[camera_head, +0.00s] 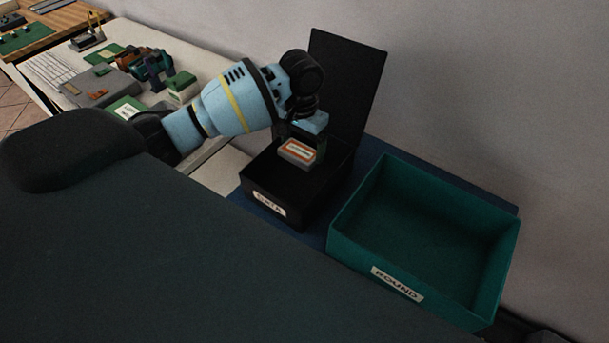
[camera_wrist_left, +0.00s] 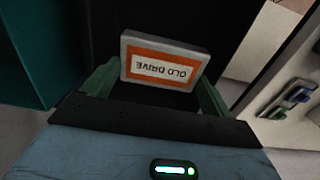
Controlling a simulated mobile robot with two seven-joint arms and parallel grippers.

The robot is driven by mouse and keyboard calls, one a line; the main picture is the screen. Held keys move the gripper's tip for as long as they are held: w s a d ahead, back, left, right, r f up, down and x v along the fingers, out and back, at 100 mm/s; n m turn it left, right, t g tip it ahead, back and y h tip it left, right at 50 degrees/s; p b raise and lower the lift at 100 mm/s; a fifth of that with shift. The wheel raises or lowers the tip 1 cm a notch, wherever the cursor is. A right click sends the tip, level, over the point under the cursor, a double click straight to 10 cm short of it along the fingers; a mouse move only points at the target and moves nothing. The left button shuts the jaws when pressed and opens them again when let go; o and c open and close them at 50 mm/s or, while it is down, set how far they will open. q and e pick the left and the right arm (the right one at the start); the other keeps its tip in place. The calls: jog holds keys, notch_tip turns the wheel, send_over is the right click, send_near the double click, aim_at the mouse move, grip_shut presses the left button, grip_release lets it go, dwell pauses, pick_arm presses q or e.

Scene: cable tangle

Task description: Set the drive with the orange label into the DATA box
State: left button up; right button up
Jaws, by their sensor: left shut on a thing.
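The drive (camera_head: 298,152) is a small grey block with an orange-bordered label, which reads "OLD DRIVE" in the left wrist view (camera_wrist_left: 164,62). My left gripper (camera_head: 301,148) is shut on the drive and holds it over the opening of the black DATA box (camera_head: 266,203). The box's tall black lid (camera_head: 349,85) stands open behind. In the left wrist view the drive sits between the two greenish fingers of my left gripper (camera_wrist_left: 157,85). I cannot tell whether the drive touches the box floor. My right gripper is not in view.
At the upper left, a pale table (camera_head: 122,35) holds a grey case (camera_head: 98,87), green boards and other parts.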

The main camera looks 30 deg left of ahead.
aim_at(295, 155)
pick_arm(q)
jog(key=shift+s+r+p, duration=0.3)
jog(key=shift+s, duration=0.2)
jog(key=shift+s+a+r+t+p, duration=0.1)
jog(key=shift+s+t+p, duration=0.5)
jog(key=shift+s, duration=0.1)
jog(key=shift+f, duration=0.35)
notch_tip(295, 155, down, 4)
jog(key=shift+r+b, duration=0.1)
jog(key=shift+b, duration=0.2)
jog(key=shift+f, duration=2.95)
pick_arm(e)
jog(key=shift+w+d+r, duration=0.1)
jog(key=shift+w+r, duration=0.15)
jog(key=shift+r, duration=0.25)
pick_arm(q)
jog(key=shift+f, duration=0.15)
jog(key=o, duration=1.3)
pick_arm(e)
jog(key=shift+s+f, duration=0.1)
